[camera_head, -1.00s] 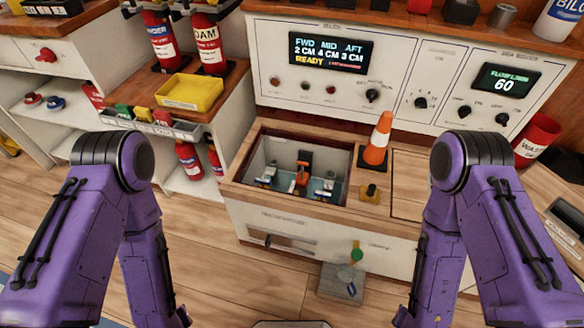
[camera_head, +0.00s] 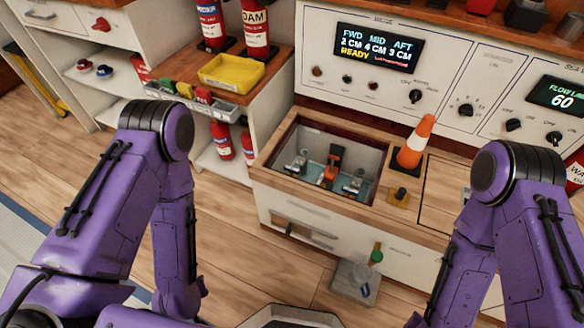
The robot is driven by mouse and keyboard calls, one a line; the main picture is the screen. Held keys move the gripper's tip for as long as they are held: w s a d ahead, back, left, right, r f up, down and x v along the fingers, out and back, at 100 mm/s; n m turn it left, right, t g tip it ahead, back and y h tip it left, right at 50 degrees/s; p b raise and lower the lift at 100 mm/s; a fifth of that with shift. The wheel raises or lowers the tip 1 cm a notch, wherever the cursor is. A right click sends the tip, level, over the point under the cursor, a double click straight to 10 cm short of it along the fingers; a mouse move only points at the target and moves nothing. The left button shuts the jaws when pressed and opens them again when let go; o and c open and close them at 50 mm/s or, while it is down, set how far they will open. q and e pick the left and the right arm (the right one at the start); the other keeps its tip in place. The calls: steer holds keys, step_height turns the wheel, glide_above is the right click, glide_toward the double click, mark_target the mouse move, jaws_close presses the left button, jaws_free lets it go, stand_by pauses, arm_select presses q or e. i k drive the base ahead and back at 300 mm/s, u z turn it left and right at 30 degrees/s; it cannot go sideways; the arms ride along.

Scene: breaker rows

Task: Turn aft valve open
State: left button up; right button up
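An open recessed well (camera_head: 272,168) in the wooden counter holds an orange-red device (camera_head: 332,165) in its middle. Small grey metal fittings stand beside it, one on the left (camera_head: 297,161) and one on the right (camera_head: 353,183). I cannot tell which fitting is the aft valve. The display (camera_head: 378,47) above reads FWD 2 CM, MID 4 CM, AFT 3 CM and READY. A black knob (camera_head: 416,96) sits below it. Both my arms hang in front of the counter, bent downward. Neither gripper is in view.
An orange cone (camera_head: 415,145) and a yellow block (camera_head: 399,196) stand right of the well. A yellow tray (camera_head: 230,72) and red extinguishers are at the left. A grey plate (camera_head: 354,282) with a green-topped post lies on the floor before the counter.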

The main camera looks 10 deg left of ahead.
mark_target(349, 192)
steer(key=z, duration=2.75)
steer(key=k, duration=1.35)
steer(key=u, duration=1.7)
steer(key=i, duration=1)
steer(key=u, duration=0.05)
